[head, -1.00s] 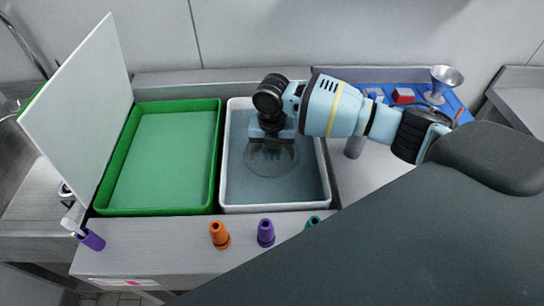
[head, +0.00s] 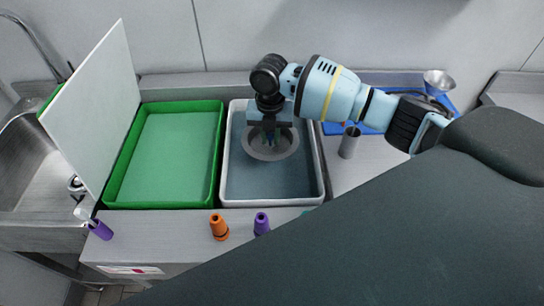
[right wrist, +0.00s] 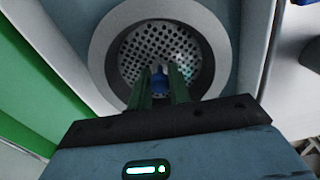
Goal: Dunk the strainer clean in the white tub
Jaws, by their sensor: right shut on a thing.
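The strainer (head: 286,149) is grey and round, with a wide flat rim and a perforated bowl. It hangs inside the outline of the white tub (head: 224,182), toward the back, and looks clear of the bluish water (head: 270,184). My right gripper (head: 270,138) is above it. In the right wrist view its two green fingers (right wrist: 160,86) are shut on the blue knob (right wrist: 159,80) at the strainer's middle. The perforated bowl (right wrist: 160,45) shows beyond the fingers. I see no clear dirt on the parts that show. My left gripper is out of view.
A green tray (head: 114,190) stands left of the tub, with a white board (head: 95,110) upright at its left. Orange (head: 219,228) and purple (head: 261,224) cones stand in front. A grey cylinder (head: 349,142) and a funnel (head: 438,80) are at the right.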

